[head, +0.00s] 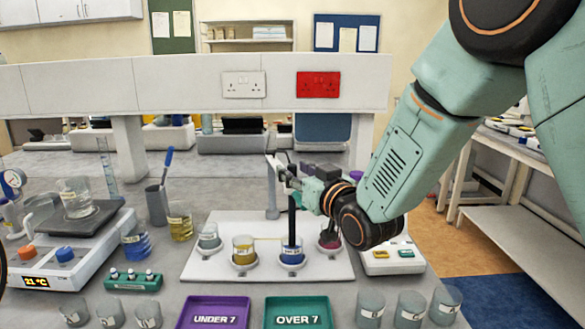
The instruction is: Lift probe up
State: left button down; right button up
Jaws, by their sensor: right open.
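A dark upright probe (291,215) stands with its lower end in a small beaker of blue liquid (291,250) on a white board (215,268). My right gripper (279,172) reaches in from the right, just above and beside the top of the probe. It is open; its fingers are small and partly overlap the grey stand (272,205) behind. I cannot tell whether they touch the probe. My left gripper is not in view.
Beakers with clear (209,237), yellow (243,250) and dark red (330,236) liquid stand around the blue one. A purple tray (213,313) and a green tray (297,313) lie in front. A hotplate (75,258) is at left.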

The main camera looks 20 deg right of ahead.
jog(key=shift+x, duration=1.05)
jog(key=shift+s+d+r, duration=0.1)
jog(key=shift+s+r, duration=0.1)
jog(key=shift+s, duration=0.3)
jog(key=shift+w+f, duration=0.3)
jog(key=shift+w, duration=0.25)
jog(key=shift+c, duration=2.1)
jog(key=shift+s+r, duration=0.15)
jog(key=shift+s, duration=0.15)
jog(key=shift+c, duration=1.3)
grip_shut()
